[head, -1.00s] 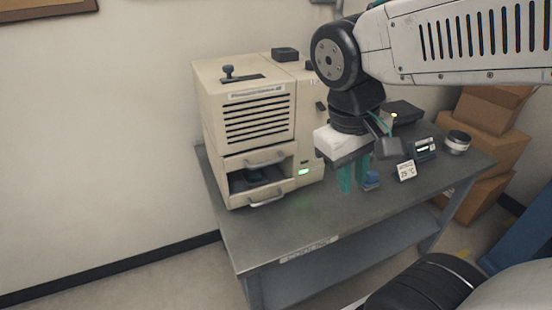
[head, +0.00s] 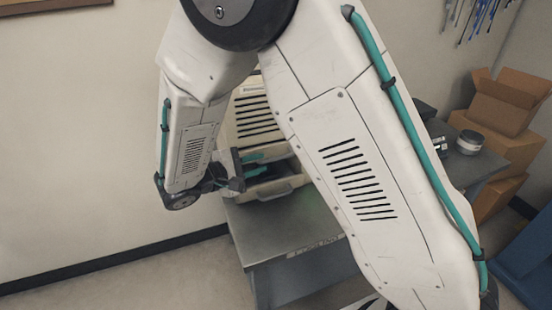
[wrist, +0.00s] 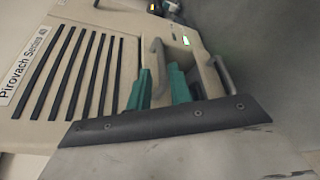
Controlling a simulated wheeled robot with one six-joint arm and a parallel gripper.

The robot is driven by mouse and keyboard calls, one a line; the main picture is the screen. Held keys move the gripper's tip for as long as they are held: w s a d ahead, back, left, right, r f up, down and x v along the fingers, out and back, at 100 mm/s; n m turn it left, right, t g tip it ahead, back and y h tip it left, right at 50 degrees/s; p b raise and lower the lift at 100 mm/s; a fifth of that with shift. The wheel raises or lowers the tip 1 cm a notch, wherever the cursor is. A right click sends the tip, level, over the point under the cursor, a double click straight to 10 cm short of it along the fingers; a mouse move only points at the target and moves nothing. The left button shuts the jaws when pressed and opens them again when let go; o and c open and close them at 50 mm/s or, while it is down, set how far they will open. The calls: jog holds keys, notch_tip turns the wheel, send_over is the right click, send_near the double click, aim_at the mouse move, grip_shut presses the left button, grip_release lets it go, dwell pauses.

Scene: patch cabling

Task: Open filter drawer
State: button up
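The beige machine (head: 254,118) with dark vent slots stands on the table, largely hidden by my arm in the head view. In the wrist view, its front (wrist: 85,70) reads "Pirovach Series 40". Its upper handle (wrist: 159,64) shows between the two teal fingers of my gripper (wrist: 160,90). The fingers are apart, one on each side of the handle; I cannot tell if they touch it. In the head view, my gripper (head: 255,165) is at the machine's front. A lower handle (wrist: 223,72) is farther right in the wrist view, and the lower handle (head: 276,191) shows below my fingers in the head view.
A green display (wrist: 186,40) glows beside the handles. The grey table (head: 290,232) has bare room in front of the machine. A round container (head: 469,142) stands at the table's right end. Cardboard boxes (head: 505,125) are stacked beyond it. A wall is behind.

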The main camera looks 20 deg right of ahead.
aim_at(273, 160)
jog(key=shift+w+f, duration=0.15)
jog(key=shift+f, duration=0.05)
jog(key=x, duration=0.7)
jog(key=shift+w+d, duration=0.15)
grip_shut()
